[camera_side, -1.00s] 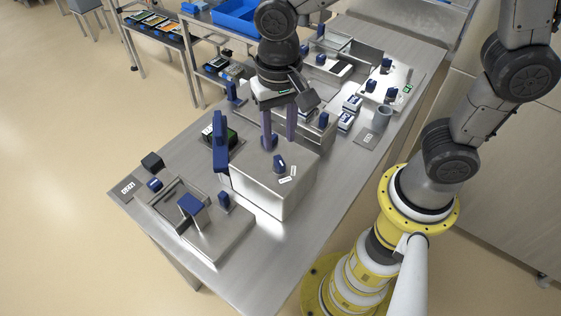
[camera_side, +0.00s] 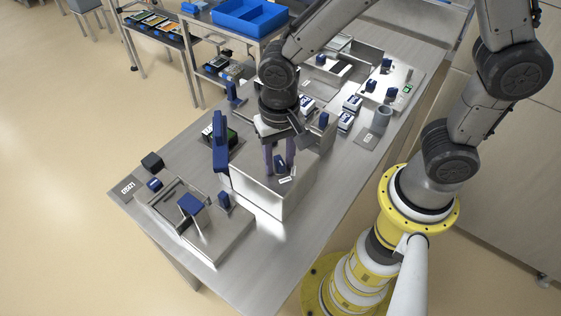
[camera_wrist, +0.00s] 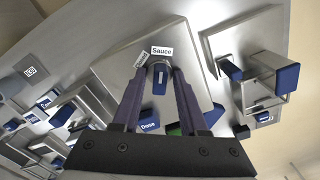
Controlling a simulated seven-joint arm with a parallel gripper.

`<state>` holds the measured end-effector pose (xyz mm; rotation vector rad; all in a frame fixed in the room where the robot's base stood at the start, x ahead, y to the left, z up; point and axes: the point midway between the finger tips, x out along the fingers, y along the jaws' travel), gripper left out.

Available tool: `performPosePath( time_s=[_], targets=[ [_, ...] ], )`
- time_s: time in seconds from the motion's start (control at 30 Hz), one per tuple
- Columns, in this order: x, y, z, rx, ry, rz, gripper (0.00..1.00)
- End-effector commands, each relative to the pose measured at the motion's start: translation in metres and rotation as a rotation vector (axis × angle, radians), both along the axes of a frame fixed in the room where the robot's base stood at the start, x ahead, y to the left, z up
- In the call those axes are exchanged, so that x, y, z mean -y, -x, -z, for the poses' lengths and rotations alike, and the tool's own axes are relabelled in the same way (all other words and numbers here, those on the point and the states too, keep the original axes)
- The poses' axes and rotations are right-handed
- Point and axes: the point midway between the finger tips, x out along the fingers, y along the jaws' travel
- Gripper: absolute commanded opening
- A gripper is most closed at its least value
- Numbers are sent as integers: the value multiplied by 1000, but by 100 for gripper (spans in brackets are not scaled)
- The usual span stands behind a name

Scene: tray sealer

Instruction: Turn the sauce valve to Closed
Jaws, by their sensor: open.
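The sauce valve is a blue knob (camera_wrist: 160,78) on top of a steel box (camera_side: 258,192). In the wrist view its long side points up toward a label reading "Sauce" (camera_wrist: 162,50). A second, slanted label (camera_wrist: 140,59) sits just left of it, partly behind a finger and too small to read surely. My gripper (camera_wrist: 160,72) is open, with one finger on each side of the knob. I cannot tell whether either finger touches it. In the side view my gripper (camera_side: 279,170) points down over the front knob of the box, with the fingertips low near its top.
A blue part marked "Dose" (camera_wrist: 149,122) lies close behind the valve. A tall blue lever (camera_side: 219,140) stands left of the box. A steel fixture with a blue flap (camera_side: 191,204) is at the front left. Labelled packs (camera_side: 345,121) and a grey cup (camera_side: 382,116) stand at right.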

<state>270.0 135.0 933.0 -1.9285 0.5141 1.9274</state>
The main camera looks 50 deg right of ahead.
Motion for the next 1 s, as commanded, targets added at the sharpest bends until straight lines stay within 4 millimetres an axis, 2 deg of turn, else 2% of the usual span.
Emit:
performPosePath(
  time_s=[0.03,0.27,0.43,0.7,1.0],
  targets=[
    [0,0,0,0,0,0,42],
    [0,0,0,0,0,0,2],
    [0,0,0,0,0,-71,2],
    [0,0,0,-1,1,-382,1],
    [0,0,0,-1,1,-439,1]
  ],
)
